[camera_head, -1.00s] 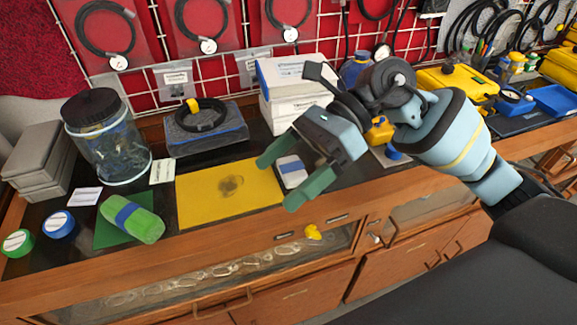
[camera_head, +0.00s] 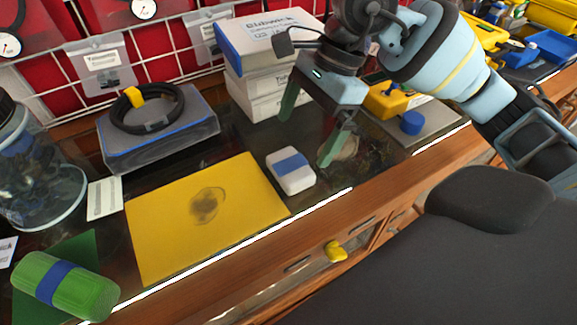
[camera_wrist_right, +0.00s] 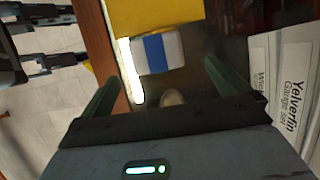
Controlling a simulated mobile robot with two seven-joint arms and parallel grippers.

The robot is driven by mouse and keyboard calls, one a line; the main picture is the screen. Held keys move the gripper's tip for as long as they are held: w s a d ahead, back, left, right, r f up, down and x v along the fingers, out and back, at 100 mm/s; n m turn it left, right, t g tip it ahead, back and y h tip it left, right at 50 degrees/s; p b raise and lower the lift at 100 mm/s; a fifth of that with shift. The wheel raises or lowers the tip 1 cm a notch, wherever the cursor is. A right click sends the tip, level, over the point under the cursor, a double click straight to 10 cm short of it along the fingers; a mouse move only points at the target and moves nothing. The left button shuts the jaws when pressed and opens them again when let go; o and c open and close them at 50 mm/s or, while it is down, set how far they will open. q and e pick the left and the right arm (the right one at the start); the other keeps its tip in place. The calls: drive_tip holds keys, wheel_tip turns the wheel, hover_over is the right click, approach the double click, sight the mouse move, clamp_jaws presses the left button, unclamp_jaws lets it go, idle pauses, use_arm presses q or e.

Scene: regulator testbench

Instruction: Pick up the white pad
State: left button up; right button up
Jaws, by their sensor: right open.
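The white pad (camera_head: 291,171) has a blue band around its middle. It lies flat on the dark bench top, just right of the yellow mat. It also shows in the right wrist view (camera_wrist_right: 161,52), ahead of the fingertips and roughly between their lines. My right gripper (camera_head: 305,138) is open and empty, with green fingers pointing down. In the head view it is above and to the right of the pad, apart from it. In the right wrist view the gripper's fingers (camera_wrist_right: 162,70) are spread wider than the pad. My left gripper is not in view.
The yellow mat (camera_head: 160,235) lies left of the pad. A green pad with a blue band (camera_head: 65,285) lies on a green mat. Stacked white boxes (camera_head: 272,62) stand behind the gripper. A yellow and blue fitting (camera_head: 388,102) stands right of it. The bench's front edge is close.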

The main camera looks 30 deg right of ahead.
sight(292, 164)
drive_tip(key=shift+s+x, duration=0.2)
drive_tip(key=shift+x, duration=1.45)
drive_tip(key=shift+s+x, duration=0.15)
drive_tip(key=shift+x, duration=1.55)
drive_tip(key=shift+a+r, duration=0.1)
drive_tip(key=c, duration=1)
